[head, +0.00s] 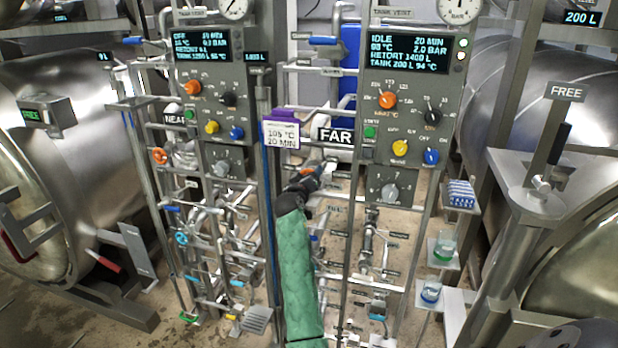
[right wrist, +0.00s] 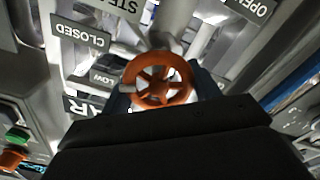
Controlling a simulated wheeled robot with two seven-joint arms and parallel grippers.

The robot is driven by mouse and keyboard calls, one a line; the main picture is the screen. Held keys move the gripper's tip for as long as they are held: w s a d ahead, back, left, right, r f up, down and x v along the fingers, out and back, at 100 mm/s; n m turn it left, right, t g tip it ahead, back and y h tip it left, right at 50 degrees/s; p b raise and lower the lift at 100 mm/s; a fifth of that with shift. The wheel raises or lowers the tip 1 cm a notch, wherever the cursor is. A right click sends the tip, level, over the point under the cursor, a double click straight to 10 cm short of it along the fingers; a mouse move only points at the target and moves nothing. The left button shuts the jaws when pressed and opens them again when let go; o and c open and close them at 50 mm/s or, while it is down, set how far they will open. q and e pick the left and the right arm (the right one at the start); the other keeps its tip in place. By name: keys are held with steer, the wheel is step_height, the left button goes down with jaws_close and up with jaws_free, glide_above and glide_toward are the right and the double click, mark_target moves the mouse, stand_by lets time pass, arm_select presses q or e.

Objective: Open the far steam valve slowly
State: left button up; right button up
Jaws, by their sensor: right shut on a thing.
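My right arm, in a green sleeve, reaches up in the head view to the pipes left of the FAR label (head: 336,136). My right gripper (head: 304,178) is at the far steam valve's orange handwheel (head: 307,172), which it mostly hides there. In the right wrist view the orange handwheel (right wrist: 160,82) sits just beyond the dark gripper body, between the fingers. The gripper is shut on it. A CLOSED plate (right wrist: 80,37), a LOW plate (right wrist: 97,76) and an OPEN plate (right wrist: 252,8) surround the wheel. My left gripper is not in view.
The far control panel (head: 408,90) reads IDLE, 2.0 bar. The near panel (head: 205,80) stands left, with another orange handwheel (head: 159,156) below it. A card reading 105 °C, 20 MIN (head: 281,134) hangs between. Pipes crowd both sides of my right arm. Small shelves (head: 440,262) hold items at right.

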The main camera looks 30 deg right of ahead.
steer(key=shift+f+n, duration=0.2)
steer(key=shift+n, duration=2.3)
steer(key=o, duration=1)
steer(key=shift+c, duration=0.2)
arm_select(q)
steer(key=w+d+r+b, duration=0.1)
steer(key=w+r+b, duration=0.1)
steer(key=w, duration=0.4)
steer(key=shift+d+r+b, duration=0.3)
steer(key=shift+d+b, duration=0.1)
steer(key=shift+b, duration=0.15)
arm_select(e)
steer(key=v, duration=0.7)
steer(key=shift+s+a, duration=0.2)
steer(key=shift+a, duration=0.05)
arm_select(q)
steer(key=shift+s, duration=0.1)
